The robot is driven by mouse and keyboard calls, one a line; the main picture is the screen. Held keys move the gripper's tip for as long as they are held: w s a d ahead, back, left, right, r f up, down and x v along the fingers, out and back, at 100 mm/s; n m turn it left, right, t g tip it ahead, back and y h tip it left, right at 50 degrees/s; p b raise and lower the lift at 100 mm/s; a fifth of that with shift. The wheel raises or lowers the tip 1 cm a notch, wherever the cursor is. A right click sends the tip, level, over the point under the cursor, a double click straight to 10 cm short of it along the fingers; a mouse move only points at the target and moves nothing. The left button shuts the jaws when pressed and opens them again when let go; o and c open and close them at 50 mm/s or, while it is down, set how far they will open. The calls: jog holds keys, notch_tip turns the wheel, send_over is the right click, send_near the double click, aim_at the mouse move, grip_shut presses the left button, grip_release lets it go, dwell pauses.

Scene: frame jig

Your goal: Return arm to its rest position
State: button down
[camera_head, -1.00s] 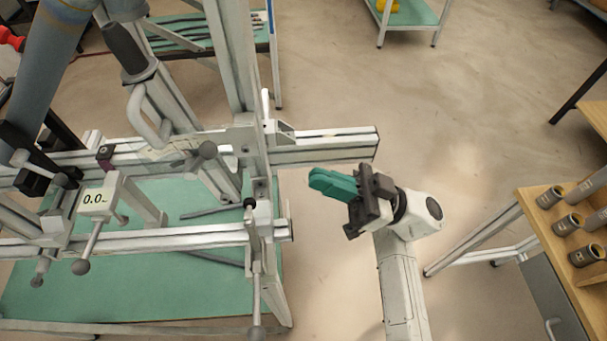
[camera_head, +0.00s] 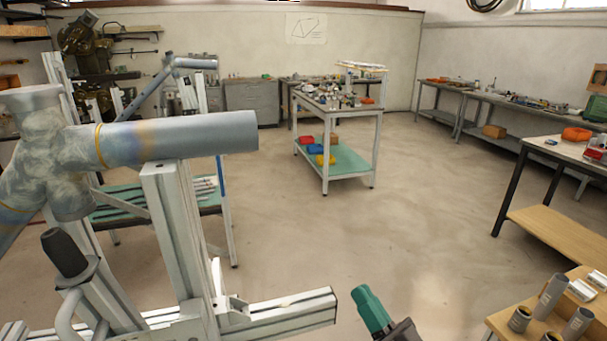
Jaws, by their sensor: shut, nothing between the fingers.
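My gripper (camera_head: 372,310) shows at the bottom edge of the head view, right of the end of the jig's aluminium rail. Its teal fingers are together with nothing between them and point up and to the left. The rest of the gripper and most of my arm are cut off below the picture. The frame jig (camera_head: 178,245) stands at the left, with a grey metal tube (camera_head: 190,137) across the top of its upright. A gap of floor shows between the fingers and the rail end (camera_head: 325,303).
A wooden-topped bench with several grey tubes (camera_head: 551,296) stands at lower right. A wheeled-looking cart (camera_head: 335,111) with coloured bins stands mid-room. Workbenches (camera_head: 482,95) line the right wall. The floor (camera_head: 420,215) between them is open.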

jog(key=s+d+f+m+g+h, duration=0.3)
jog(key=d+f+m+h, duration=0.1)
jog(key=d+f+h, duration=0.45)
jog(key=s+d+f+m+g+h, duration=0.2)
jog(key=d+f+m+g+h, duration=0.15)
jog(key=d+f+h, duration=0.45)
jog(key=s+f+n+g+y, duration=0.1)
jog(key=s+g, duration=0.3)
jog(key=s, duration=0.5)
jog(key=s+f+n+g+y, duration=0.1)
jog(key=s+f+g, duration=0.3)
jog(key=s, duration=0.4)
jog(key=s+f+n+g+y, duration=0.1)
jog(key=s+f+g, duration=0.2)
jog(key=s, duration=0.6)
jog(key=shift+s+d+f+n+g, duration=0.15)
jog(key=shift+s+n+g, duration=0.2)
jog(key=shift+g, duration=0.3)
